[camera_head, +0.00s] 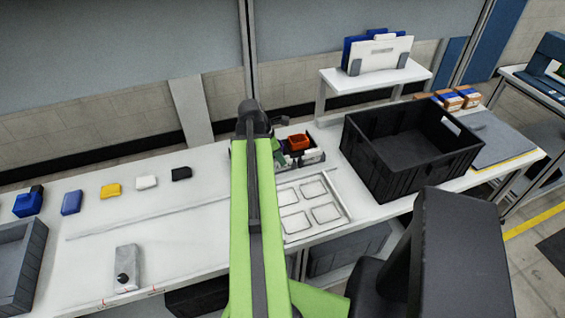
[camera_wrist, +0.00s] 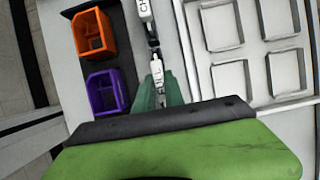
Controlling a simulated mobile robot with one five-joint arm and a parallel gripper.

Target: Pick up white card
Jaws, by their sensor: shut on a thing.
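My gripper (camera_wrist: 160,90) shows in the wrist view with its greenish fingers shut on a narrow white card (camera_wrist: 157,75). In the head view my arm reaches over the bench toward the small dark tray (camera_head: 311,157), and the arm hides most of the gripper and the held card.
An orange bin (camera_wrist: 93,33) and a purple bin (camera_wrist: 105,92) sit left of my gripper. A pale tray with square recesses (camera_head: 345,212) is to the right. A large black crate (camera_head: 385,180) stands farther right. Several small blocks, including a yellow one (camera_head: 110,190), line the left bench.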

